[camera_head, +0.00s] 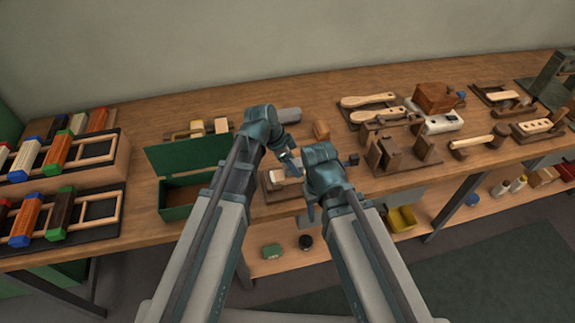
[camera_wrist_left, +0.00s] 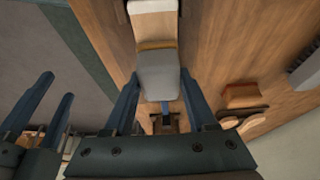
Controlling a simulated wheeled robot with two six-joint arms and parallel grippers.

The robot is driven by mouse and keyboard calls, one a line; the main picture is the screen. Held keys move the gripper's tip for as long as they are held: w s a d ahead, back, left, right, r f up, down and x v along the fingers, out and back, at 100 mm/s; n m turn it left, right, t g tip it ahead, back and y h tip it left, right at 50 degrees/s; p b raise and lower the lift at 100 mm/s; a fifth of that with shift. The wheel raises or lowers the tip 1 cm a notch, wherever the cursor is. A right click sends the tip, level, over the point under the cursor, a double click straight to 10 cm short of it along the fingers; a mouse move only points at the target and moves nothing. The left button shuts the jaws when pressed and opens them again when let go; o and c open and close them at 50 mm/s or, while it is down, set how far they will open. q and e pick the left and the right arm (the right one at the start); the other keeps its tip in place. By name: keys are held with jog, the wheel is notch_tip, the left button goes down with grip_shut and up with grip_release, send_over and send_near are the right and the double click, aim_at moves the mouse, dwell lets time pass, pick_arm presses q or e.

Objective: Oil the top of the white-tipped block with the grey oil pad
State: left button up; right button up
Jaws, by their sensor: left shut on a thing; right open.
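My left gripper (camera_wrist_left: 158,100) is shut on the grey oil pad (camera_wrist_left: 158,75), which has a tan strip along its far edge. In the left wrist view a pale wooden block with a white end (camera_wrist_left: 153,7) lies just beyond the pad; I cannot tell whether they touch. In the head view my left gripper (camera_head: 287,160) is over the front middle of the bench, beside a low wooden fixture (camera_head: 273,183). The arms partly hide the block there. My right gripper (camera_head: 311,205) is open and empty near the bench's front edge; its fingers also show in the left wrist view (camera_wrist_left: 48,105).
A green open box (camera_head: 178,212) stands left of my arms. A lower shelf (camera_head: 290,260) runs below the bench.

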pick_arm(q)
jog(key=shift+w+d, duration=0.2)
jog(key=shift+d, duration=0.55)
jog(key=shift+w+d, duration=0.2)
jog(key=shift+d, duration=0.55)
jog(key=shift+w+d, duration=0.3)
jog(key=shift+d, duration=0.5)
jog(key=shift+w+d, duration=0.25)
jog(key=shift+d, duration=0.5)
jog(key=shift+d, duration=0.15)
jog(key=shift+w+d, duration=0.2)
jog(key=shift+d, duration=0.5)
jog(key=shift+w+d, duration=0.2)
jog(key=shift+d, duration=0.45)
jog(key=shift+a, duration=0.1)
